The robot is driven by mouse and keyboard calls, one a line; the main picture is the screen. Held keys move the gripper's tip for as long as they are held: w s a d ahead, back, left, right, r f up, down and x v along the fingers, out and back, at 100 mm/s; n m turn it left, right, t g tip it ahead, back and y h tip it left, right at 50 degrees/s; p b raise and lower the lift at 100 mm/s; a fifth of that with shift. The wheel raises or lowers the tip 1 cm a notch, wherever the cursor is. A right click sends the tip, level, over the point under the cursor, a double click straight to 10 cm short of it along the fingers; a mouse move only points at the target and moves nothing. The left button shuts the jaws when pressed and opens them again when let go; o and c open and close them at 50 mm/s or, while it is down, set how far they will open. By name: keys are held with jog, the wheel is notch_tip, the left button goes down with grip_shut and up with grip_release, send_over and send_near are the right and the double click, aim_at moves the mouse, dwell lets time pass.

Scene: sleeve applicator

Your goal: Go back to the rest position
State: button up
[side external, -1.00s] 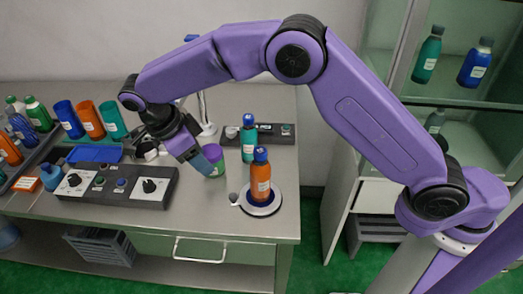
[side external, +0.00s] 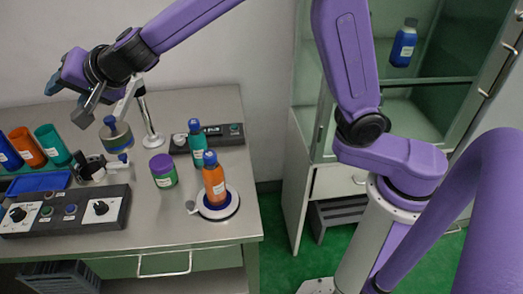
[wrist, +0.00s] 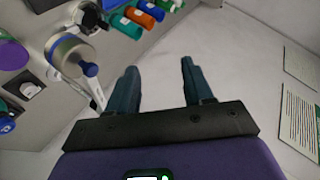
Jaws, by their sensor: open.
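My gripper (side external: 70,100) is raised above the back left of the bench, open, with nothing between its fingers. In the wrist view my gripper (wrist: 158,82) has both dark fingers apart, facing bare wall. An orange bottle with a blue cap (side external: 214,184) stands upright on a round white-rimmed plate (side external: 229,208). A teal bottle with a blue cap (side external: 197,143) stands behind it. A green jar with a purple top (side external: 163,171) stands to their left.
A metal head with a blue band (side external: 117,138) hangs from a stand (side external: 148,115) close below my gripper. A control panel (side external: 65,212) lies at the bench front, with coloured cups (side external: 50,142) behind it. A glass-fronted cabinet (side external: 440,100) stands right. Air around the fingers looks free.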

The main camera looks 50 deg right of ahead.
jog(key=s+d+f+n+g+y, duration=0.1)
jog(key=s+d+n+g+y, duration=0.2)
jog(key=s+n, duration=0.65)
jog(key=s+d+f+n+g+y, duration=0.15)
jog(key=s+d+n+g, duration=0.35)
jog(key=s, duration=0.9)
jog(key=s+d+f+n+g+h, duration=0.1)
jog(key=s+d+f+h, duration=0.2)
jog(key=d, duration=0.4)
jog(key=s+d+f+n+g+h, duration=0.1)
jog(key=s+d+f+n+h, duration=0.1)
jog(key=s+d, duration=0.4)
jog(key=s+d+f+n+g+h, duration=0.1)
jog(key=s+d+f+n+h, duration=0.1)
jog(key=d, duration=0.7)
jog(key=shift+s+f+g+h, duration=0.3)
jog(key=shift+s+f+h, duration=0.55)
jog(key=shift+s+f, duration=0.65)
jog(key=shift+s+r+n, duration=0.1)
jog(key=shift+r+n, duration=0.1)
jog(key=shift+n, duration=0.05)
